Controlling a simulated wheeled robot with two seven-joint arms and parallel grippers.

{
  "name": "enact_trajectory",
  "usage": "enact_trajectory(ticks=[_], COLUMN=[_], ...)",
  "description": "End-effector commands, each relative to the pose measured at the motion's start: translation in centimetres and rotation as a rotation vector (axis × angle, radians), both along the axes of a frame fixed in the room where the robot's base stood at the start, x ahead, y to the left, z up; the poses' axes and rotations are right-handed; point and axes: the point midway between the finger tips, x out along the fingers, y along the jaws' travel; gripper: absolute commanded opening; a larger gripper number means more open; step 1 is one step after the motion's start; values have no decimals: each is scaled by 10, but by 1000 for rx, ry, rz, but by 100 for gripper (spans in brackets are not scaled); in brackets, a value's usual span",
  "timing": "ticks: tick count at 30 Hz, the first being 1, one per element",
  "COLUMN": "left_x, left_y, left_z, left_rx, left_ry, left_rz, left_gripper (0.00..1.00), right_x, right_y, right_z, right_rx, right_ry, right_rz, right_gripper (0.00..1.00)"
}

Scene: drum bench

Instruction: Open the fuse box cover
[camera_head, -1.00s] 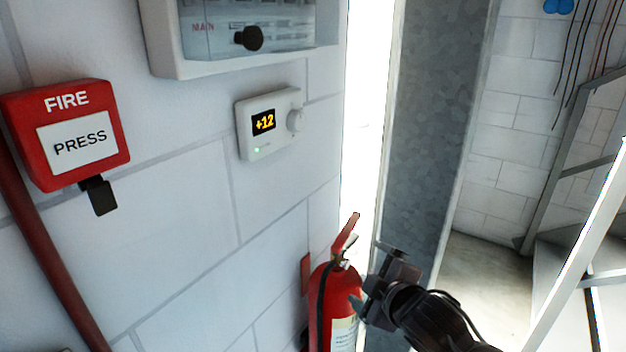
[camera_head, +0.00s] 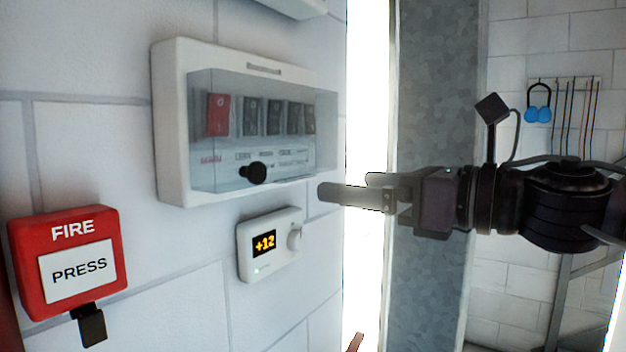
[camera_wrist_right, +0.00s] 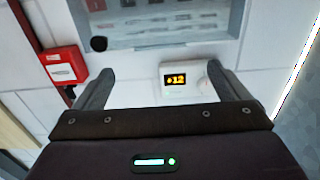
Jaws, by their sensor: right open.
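The fuse box (camera_head: 172,130) is a white box on the block wall in the head view. Its clear cover (camera_head: 230,90) is shut over a row of switches, one red and several dark. A round black knob (camera_head: 253,173) sits at the cover's lower edge; it also shows in the right wrist view (camera_wrist_right: 99,44). My right gripper (camera_head: 345,186) is to the right of the box, a little below the knob's height, its fingers pointing left. In the right wrist view its two fingers (camera_wrist_right: 162,82) are spread with nothing between them. My left gripper is not in view.
A red fire call button (camera_head: 68,262) is at the lower left. A grey metal panel (camera_head: 435,280) stands beyond a bright gap at right.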

Motion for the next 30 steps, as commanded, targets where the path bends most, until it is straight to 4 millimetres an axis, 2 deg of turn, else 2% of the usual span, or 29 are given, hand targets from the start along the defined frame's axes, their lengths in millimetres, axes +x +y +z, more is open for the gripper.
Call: enact_trajectory(ticks=[15, 26, 30], left_x=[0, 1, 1], left_y=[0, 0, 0], left_z=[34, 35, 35], left_rx=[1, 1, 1], left_ry=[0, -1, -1], left_rz=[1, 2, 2], left_gripper=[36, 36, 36], right_x=[39, 44, 44], right_y=[56, 62, 62], right_z=[4, 2, 2], right_rx=[-7, -6, -6], right_ry=[-4, -6, -6], right_rz=[4, 1, 1], right_gripper=[95, 95, 79])
